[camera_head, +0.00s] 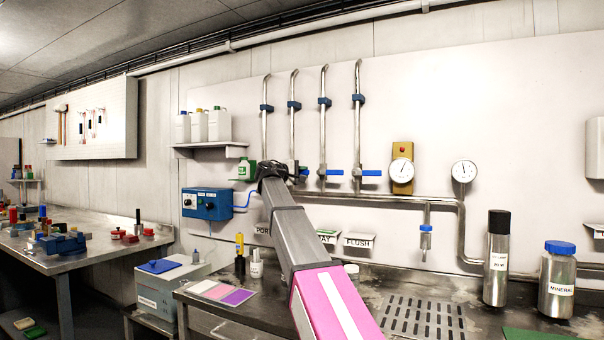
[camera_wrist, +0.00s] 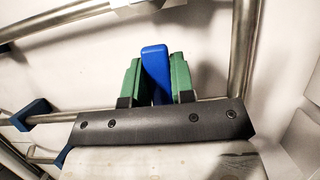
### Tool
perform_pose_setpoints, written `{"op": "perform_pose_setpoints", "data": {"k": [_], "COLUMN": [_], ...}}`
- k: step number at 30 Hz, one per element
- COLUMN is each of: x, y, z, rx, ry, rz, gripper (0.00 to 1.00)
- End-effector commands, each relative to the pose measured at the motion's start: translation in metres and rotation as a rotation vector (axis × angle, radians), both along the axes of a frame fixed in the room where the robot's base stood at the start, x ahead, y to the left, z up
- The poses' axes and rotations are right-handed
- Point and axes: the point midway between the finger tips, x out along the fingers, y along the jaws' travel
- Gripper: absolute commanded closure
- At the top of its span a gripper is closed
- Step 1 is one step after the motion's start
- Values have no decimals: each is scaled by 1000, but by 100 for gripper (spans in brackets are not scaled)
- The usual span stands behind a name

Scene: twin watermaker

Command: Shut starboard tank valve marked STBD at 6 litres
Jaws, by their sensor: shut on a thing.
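My gripper (camera_head: 274,170) is at the left pipes of the wall manifold. In the wrist view its green fingers (camera_wrist: 156,80) stand on both sides of a blue valve lever (camera_wrist: 156,65) and are shut on it. In the head view my gripper and arm hide most of this lever, so its angle there is unclear. The STBD label is not readable; my arm covers the space between the PORT label (camera_head: 262,230) and a label ending in "AY" (camera_head: 327,238). I cannot confirm which valve I hold. No litre reading is legible.
Two other blue levers, one middle (camera_head: 331,172) and one right (camera_head: 371,173), lie horizontal. A yellow-plated gauge (camera_head: 402,172) and a white gauge (camera_head: 464,171) are to the right. A blue control box (camera_head: 207,204) is left. Bottles, including a steel flask (camera_head: 496,270), stand on the bench.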

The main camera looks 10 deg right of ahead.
Motion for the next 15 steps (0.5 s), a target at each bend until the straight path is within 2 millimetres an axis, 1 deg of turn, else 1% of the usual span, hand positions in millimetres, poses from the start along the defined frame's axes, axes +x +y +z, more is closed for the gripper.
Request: {"op": "perform_pose_setpoints", "data": {"k": [9, 10, 11, 12, 15], "x": [-1, -1, -1, -1, 0], "y": [0, 0, 0, 0, 0], "z": [-2, -2, -2, -2, -1], "rx": [10, 11, 10, 10, 8], "ry": [-5, -4, -5, -5, -3], "rz": [0, 0, 0, 0, 0], "gripper": [100, 67, 57, 51, 51]}}
